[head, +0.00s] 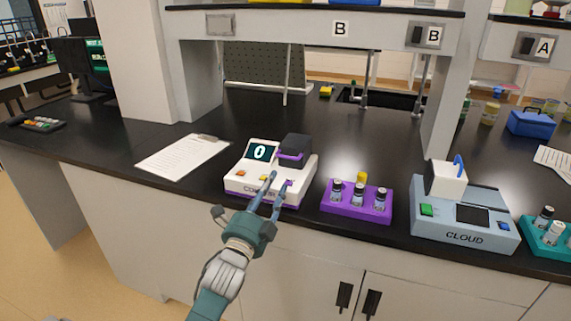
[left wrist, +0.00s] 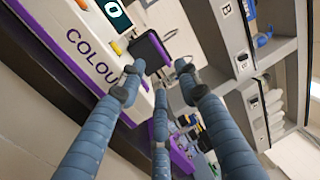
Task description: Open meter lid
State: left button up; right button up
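The colour meter (head: 240,187) is a white box with a lit display reading 0, standing at the bench's front edge. Its dark lid (head: 296,150) with a purple front tab (head: 290,156) sits down on the right part of the top and looks closed. My left gripper (head: 278,182) is in front of the meter, its fingers pointing up towards the lid. In the left wrist view the fingers are apart with nothing between them, and the dark lid (left wrist: 151,52) shows beyond the fingertips. Whether a finger touches the meter I cannot tell. My right gripper does not show.
A purple rack (head: 345,211) with several vials stands just right of the meter, then a grey-blue CLOUD instrument (head: 432,228). A clipboard (head: 180,155) lies to the left. The bench behind the meter is mostly clear, below a shelf (head: 280,25).

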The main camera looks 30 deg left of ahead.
pick_arm(q)
jog(key=p, duration=0.1)
send_near(294, 154)
jog(key=x, duration=0.2)
jog(key=a+x, duration=0.1)
jog(key=x, duration=0.1)
jog(key=shift+w+a+r, duration=0.1)
jog(key=shift+w+r, duration=0.1)
grip_shut()
